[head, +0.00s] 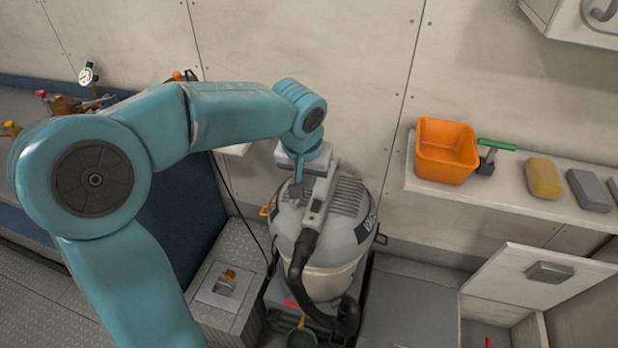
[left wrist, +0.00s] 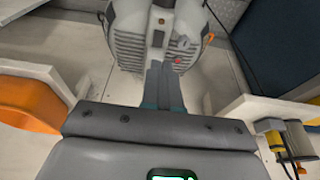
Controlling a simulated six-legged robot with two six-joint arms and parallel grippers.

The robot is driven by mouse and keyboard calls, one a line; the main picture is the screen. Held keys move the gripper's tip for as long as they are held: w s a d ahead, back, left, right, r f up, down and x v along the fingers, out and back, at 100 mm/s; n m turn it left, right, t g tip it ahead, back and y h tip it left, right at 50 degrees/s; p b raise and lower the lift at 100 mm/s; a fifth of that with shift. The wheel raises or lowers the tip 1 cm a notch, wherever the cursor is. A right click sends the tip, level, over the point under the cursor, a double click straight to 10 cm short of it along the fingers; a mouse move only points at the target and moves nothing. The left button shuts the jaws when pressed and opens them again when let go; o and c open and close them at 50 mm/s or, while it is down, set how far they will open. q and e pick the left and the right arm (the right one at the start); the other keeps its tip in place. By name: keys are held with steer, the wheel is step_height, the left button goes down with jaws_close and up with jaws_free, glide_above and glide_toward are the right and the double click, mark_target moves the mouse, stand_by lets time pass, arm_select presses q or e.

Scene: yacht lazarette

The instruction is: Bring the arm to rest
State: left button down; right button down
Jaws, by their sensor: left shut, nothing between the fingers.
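My teal left arm (head: 235,112) comes in from the left, bends over at its elbow and hangs its wrist down at the upper middle of the head view. My left gripper (head: 297,188) points down in front of the top of a grey vacuum cleaner (head: 345,235). In the left wrist view its two fingers (left wrist: 165,82) lie together, shut and empty, with the vacuum (left wrist: 155,35) beyond them. I cannot tell how much space lies between the fingertips and the vacuum. My right gripper is not in view.
A shelf (head: 425,187) on the right wall holds an orange bin (head: 445,150), a green-handled tool (head: 495,146), a yellow block (head: 543,178) and grey blocks. An open box lid (head: 535,275) stands at lower right. A black hose (head: 298,265) runs down the vacuum's front.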

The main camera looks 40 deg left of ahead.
arm_select(q)
steer(key=shift+s, duration=0.15)
steer(key=w+d+f+m+g+h, duration=0.1)
steer(key=d+f+m+h, duration=0.1)
steer(key=d+f, duration=0.55)
steer(key=d+f+m+h, duration=0.15)
steer(key=d+f, duration=0.35)
steer(key=f, duration=0.6)
steer(key=s+d+f+g+h, duration=0.1)
steer(key=s+d+f+h, duration=0.1)
steer(key=s+d+f, duration=1)
step_height(320, 180, down, 4)
steer(key=shift+s+d+r, duration=0.1)
steer(key=shift+s+d, duration=0.1)
steer(key=shift+s, duration=0.85)
